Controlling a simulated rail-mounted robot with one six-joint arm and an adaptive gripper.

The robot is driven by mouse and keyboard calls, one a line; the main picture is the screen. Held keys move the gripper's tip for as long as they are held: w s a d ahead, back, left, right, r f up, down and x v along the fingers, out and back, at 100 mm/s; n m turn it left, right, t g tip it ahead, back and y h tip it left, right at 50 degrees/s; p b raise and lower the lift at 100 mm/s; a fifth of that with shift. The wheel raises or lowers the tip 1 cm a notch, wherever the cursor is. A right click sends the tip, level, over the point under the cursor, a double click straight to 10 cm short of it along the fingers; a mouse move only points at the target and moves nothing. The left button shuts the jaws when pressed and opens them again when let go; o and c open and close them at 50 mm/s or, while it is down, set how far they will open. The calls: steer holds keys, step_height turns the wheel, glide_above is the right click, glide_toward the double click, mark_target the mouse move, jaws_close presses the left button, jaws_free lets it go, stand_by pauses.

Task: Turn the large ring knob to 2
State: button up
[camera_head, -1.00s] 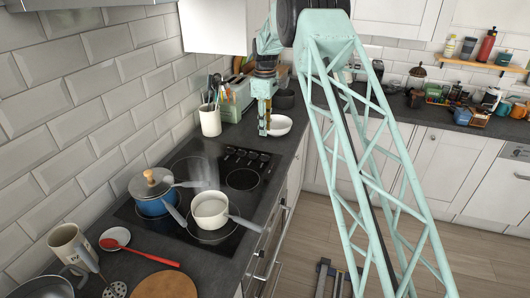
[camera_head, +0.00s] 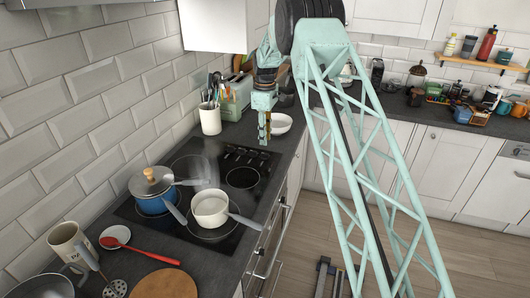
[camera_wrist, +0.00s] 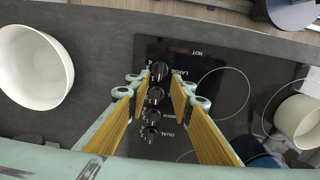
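The cooktop's row of several black knobs shows in the wrist view. The large ring knob (camera_wrist: 159,70), beside the upside-down word LARGE, is at the top end of the row. Its pointer setting is too small to read. My gripper (camera_wrist: 161,78) is open, with its yellow-padded fingers on either side of the knob row and the tips near the large ring knob. No grip on the knob is visible; I cannot tell whether the fingers touch it. In the head view my gripper (camera_head: 264,142) points down over the right end of the row on the black cooktop (camera_head: 243,178).
A white bowl (camera_head: 280,124) stands close behind my gripper. A white saucepan (camera_head: 210,208) and a lidded blue pot (camera_head: 152,190) stand on the front of the cooktop. A utensil crock (camera_head: 210,120) stands by the tiled wall.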

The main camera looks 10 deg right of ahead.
mark_target(265, 156)
steer(key=shift+f, duration=3.9)
jaws_close()
